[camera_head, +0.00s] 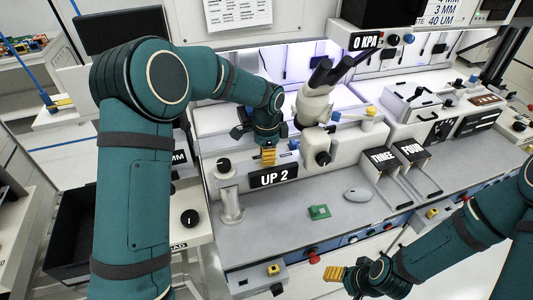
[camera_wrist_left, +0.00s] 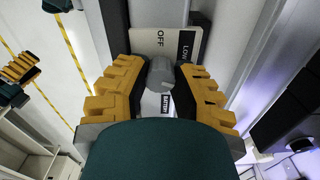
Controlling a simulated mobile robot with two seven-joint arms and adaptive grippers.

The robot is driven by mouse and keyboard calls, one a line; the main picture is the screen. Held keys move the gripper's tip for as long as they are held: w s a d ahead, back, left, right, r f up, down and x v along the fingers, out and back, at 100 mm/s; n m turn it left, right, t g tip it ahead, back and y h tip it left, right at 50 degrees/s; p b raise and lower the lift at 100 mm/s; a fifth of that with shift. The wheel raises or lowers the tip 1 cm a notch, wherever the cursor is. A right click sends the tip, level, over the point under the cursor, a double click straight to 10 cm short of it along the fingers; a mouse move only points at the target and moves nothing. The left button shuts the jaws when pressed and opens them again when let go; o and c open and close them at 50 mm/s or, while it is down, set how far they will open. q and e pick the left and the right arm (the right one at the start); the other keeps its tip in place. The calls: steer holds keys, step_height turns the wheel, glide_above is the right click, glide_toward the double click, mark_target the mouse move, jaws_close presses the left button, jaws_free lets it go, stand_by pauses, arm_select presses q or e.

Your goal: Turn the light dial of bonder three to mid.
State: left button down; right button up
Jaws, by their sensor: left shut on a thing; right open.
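A grey cylindrical dial (camera_wrist_left: 160,72) stands in front of a pale plate (camera_wrist_left: 146,42) that reads OFF and LOW in the left wrist view. A mid mark is not readable there. My left gripper (camera_wrist_left: 158,90) has its yellow fingers on both sides of the dial and is shut on it. In the head view my left gripper (camera_head: 268,156) is above the UP 2 sign, left of the white microscope (camera_head: 316,103); the dial is not discernible there. My right gripper (camera_head: 345,274) is open and empty, low in front of the bench.
The bench top (camera_head: 345,222) holds a green block (camera_head: 318,212) and a grey mouse (camera_head: 357,194). A black UP 2 display (camera_head: 273,178) is below my left gripper.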

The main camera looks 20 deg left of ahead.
arm_select(q)
steer(key=shift+m, duration=0.7)
steer(key=shift+d, duration=0.1)
steer(key=c, duration=0.7)
jaws_free()
steer(key=shift+r, duration=0.15)
step_height(320, 180, up, 12)
steer(key=shift+f, duration=0.15)
